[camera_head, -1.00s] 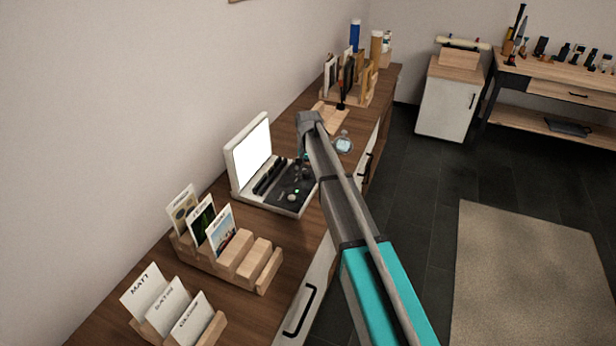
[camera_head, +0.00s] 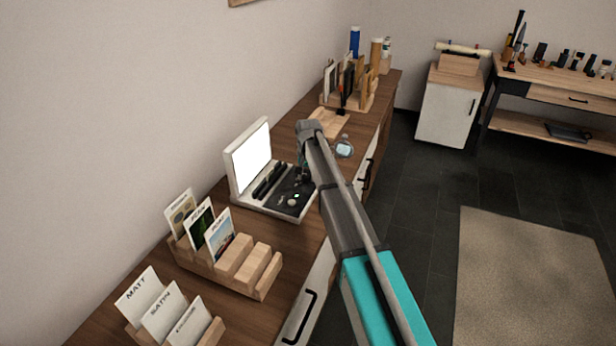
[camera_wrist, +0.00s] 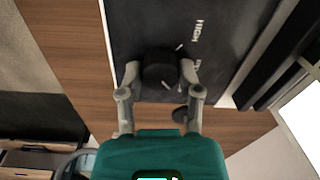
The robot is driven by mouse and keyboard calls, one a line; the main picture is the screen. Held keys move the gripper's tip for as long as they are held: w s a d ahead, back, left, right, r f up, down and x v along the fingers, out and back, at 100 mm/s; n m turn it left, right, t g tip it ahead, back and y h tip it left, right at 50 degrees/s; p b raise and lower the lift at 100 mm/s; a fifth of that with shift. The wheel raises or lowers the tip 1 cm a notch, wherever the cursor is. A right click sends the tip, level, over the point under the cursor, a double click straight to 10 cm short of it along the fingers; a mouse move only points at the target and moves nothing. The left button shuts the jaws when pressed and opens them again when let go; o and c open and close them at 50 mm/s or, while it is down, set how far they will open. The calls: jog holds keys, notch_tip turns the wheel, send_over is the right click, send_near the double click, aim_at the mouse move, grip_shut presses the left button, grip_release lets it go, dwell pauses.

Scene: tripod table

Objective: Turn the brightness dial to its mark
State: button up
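The black brightness dial (camera_wrist: 160,68) stands on a dark panel (camera_wrist: 150,22) in the wrist view. A short white line shows at its near edge, and a white tick lies on the panel just beyond it. My gripper (camera_wrist: 160,74) has one finger on each side of the dial, very close to it; whether both touch is unclear. In the head view the lightbox device (camera_head: 262,203), with its lit white screen, stands on the brown counter. My gripper is over its right end there, and my arm hides the dial and the fingertips.
The panel reads HIGH, with a second label partly legible. Card holders (camera_head: 190,265) stand in front of the device. A round glass item (camera_head: 344,147) is close on my arm's right.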

grip_shut()
jog(key=shift+d, duration=0.2)
jog(key=shift+a, duration=0.1)
jog(key=shift+n, duration=0.3)
jog(key=n, duration=0.9)
jog(key=shift+a, duration=0.15)
jog(key=shift+s, duration=0.1)
